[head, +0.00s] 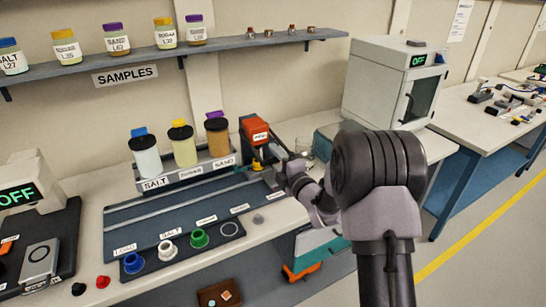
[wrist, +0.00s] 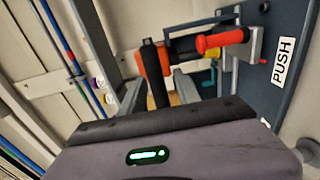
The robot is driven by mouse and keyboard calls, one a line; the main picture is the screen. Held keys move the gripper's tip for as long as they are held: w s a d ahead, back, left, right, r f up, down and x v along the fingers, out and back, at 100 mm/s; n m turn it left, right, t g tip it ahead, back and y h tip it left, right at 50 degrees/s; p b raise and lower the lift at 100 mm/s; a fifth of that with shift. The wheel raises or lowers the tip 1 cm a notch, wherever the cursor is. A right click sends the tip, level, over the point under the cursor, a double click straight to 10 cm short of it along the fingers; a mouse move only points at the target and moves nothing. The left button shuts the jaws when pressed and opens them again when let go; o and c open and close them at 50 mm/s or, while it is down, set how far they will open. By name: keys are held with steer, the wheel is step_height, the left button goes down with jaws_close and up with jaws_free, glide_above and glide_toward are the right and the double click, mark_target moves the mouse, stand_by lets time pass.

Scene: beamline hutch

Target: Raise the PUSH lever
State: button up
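The PUSH label (wrist: 284,61) is on a dark panel at the right of the wrist view. Beside it a red handle (wrist: 222,40) lies nearly level in the picture, near a grey bracket (wrist: 255,46). An orange and black part (wrist: 157,62) is to its left. In the head view the orange-red unit (head: 256,130) stands at the right end of the dark rail. My gripper (head: 266,166) is close in front of it. In the wrist view its grey fingers (wrist: 159,90) are apart, below and left of the red handle. I cannot tell whether they touch anything.
Sample jars (head: 184,143) stand on a rack left of the unit. A dark tray (head: 185,252) with coloured rings lies at the front. A shelf (head: 215,46) runs above. A white cabinet (head: 390,85) stands at the right.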

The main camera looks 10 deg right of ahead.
steer(key=shift+x, duration=0.8)
jaws_close()
stand_by(0.9)
